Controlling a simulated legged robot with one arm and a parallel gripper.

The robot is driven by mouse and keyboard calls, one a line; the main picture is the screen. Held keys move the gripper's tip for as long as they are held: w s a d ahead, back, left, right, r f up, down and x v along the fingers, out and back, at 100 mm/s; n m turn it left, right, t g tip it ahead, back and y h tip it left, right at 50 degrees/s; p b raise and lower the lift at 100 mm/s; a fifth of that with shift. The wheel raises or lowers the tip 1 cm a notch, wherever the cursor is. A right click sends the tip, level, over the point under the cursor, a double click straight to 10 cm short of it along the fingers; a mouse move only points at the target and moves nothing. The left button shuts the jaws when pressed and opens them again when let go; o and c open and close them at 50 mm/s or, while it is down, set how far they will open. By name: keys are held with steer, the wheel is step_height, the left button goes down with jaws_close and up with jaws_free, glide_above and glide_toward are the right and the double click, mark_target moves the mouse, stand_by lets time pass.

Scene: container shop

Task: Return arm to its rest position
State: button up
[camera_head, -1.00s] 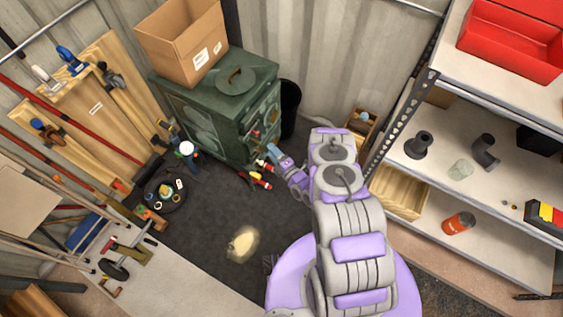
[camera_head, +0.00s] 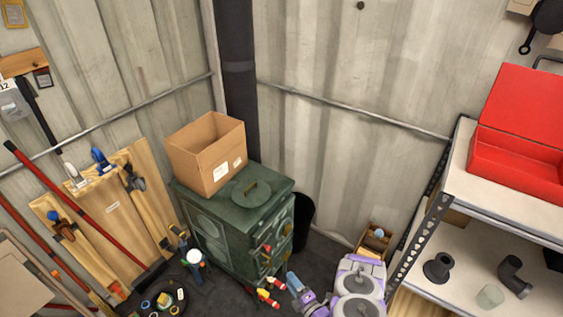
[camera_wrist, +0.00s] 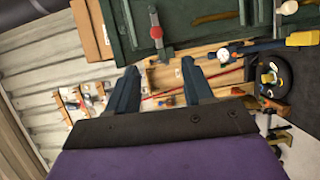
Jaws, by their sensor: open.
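My gripper (camera_wrist: 160,82) shows in the wrist view with two dark blue fingers spread apart and nothing between them. In the head view, my purple and grey arm is at the bottom edge, right of centre, partly cut off. A blue finger of the gripper (camera_head: 294,282) points up toward the green stove (camera_head: 235,225). Whether the finger touches the stove or the tools in front of it I cannot tell. The stove's green side also shows at the top of the wrist view (camera_wrist: 190,18).
A cardboard box (camera_head: 207,158) and a round lid stand on the stove. A black bin (camera_head: 303,215) is beside it. A metal shelf (camera_head: 455,207) with a red toolbox (camera_head: 517,150) is at right. Wooden boards (camera_head: 112,225) with clamps lean at left. Red-handled tools (camera_head: 268,297) lie near the gripper.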

steer(key=w+r+m+g+h, duration=0.2)
steer(key=w+r+m+g, duration=0.15)
steer(key=w+r, duration=0.7)
steer(key=s+d+r+m+g+h, duration=0.1)
steer(key=d+r+m+g+h, duration=0.15)
steer(key=r, duration=0.55)
steer(key=s+d+r+m+g+h, duration=0.1)
steer(key=d+r+m+g+h, duration=0.15)
steer(key=r, duration=0.55)
steer(key=s+d+r+m+g+h, duration=0.3)
steer(key=s+r+m, duration=0.4)
steer(key=s+r, duration=0.7)
steer(key=s+r+m+g, duration=0.2)
steer(key=s+r+m, duration=0.1)
steer(key=s, duration=1.1)
steer(key=s+a+r+m+g+y, duration=0.1)
steer(key=s+r+m+g, duration=0.2)
steer(key=s, duration=1.2)
steer(key=shift+s+a+r+m+g, duration=0.15)
steer(key=shift+a+r+m+g, duration=0.2)
steer(key=shift+r+m, duration=0.5)
